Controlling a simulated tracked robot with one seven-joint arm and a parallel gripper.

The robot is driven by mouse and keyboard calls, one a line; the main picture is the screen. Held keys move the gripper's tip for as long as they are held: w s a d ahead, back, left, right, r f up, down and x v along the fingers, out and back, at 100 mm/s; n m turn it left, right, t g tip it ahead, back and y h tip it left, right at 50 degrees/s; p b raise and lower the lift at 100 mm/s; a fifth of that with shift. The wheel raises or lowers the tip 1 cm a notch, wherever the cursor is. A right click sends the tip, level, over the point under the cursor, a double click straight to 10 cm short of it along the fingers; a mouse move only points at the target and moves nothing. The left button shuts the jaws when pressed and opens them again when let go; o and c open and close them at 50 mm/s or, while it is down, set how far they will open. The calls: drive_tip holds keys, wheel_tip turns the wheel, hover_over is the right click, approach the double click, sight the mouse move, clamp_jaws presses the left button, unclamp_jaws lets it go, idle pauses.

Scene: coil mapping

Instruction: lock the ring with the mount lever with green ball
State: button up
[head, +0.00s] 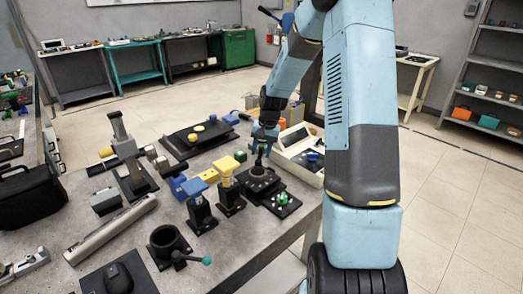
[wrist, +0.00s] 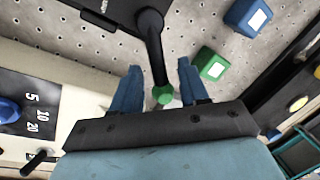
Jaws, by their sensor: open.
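A black lever (wrist: 156,50) with a green ball (wrist: 163,95) on its end shows in the wrist view. In the head view my gripper (head: 262,147) is low over a black ring-shaped mount (head: 262,173) near the table's right edge. My gripper partly hides the lever there, and the ring's seating is unclear.
A white box with a dial (head: 300,145) stands close on the right. A second black ring mount (head: 168,243) with a teal-balled lever (head: 206,260) stands at the front.

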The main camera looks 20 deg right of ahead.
drive_tip(key=shift+c, duration=0.3)
clamp_jaws()
